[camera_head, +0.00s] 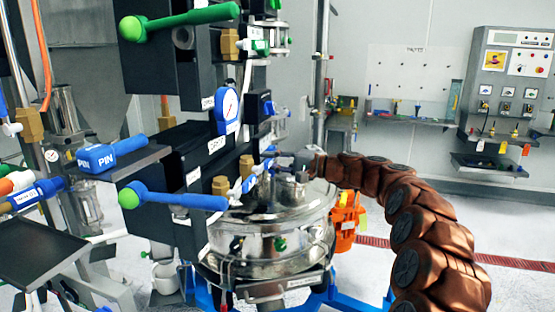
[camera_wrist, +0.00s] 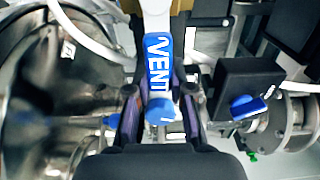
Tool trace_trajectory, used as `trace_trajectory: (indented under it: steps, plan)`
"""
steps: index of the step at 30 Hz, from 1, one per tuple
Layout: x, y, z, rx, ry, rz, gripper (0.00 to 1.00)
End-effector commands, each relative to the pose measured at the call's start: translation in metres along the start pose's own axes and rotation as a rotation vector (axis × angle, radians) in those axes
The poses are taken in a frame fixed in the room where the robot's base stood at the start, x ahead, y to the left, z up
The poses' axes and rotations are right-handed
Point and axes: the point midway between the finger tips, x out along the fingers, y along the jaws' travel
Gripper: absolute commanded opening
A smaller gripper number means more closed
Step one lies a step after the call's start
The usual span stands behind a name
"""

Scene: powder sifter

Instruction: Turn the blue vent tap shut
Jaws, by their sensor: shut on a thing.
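The blue vent tap (camera_wrist: 158,62) fills the upper middle of the wrist view, its handle lettered VENT in white and joined to a pale stem at the top. My gripper (camera_wrist: 160,92) has a dark finger on each side of the handle's lower end and is shut on it. In the head view my gripper (camera_head: 282,160) is above the steel sifter vessel (camera_head: 262,238), at the end of my arm. The tap is small there and partly hidden, so its exact angle is unclear.
A black block with a blue knob (camera_wrist: 240,105) is close right of my gripper in the wrist view. A green-ended blue lever (camera_head: 175,199) and a blue PIN handle (camera_head: 110,152) are to the left in the head view. An orange part (camera_head: 346,222) is right of the vessel.

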Motion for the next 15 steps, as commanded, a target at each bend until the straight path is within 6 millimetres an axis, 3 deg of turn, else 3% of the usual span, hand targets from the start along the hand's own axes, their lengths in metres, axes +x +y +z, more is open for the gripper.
trace_trajectory:
  steps: [7,8,15]
  plan:
    - [0.0002,0.0005,0.0001,0.002,0.0,0.001,0.0]
    - [0.0001,0.0004,0.0,0.001,0.0,0.001,0.23]
    - [-0.0011,0.0003,-0.0007,0.0,0.001,0.001,0.48]
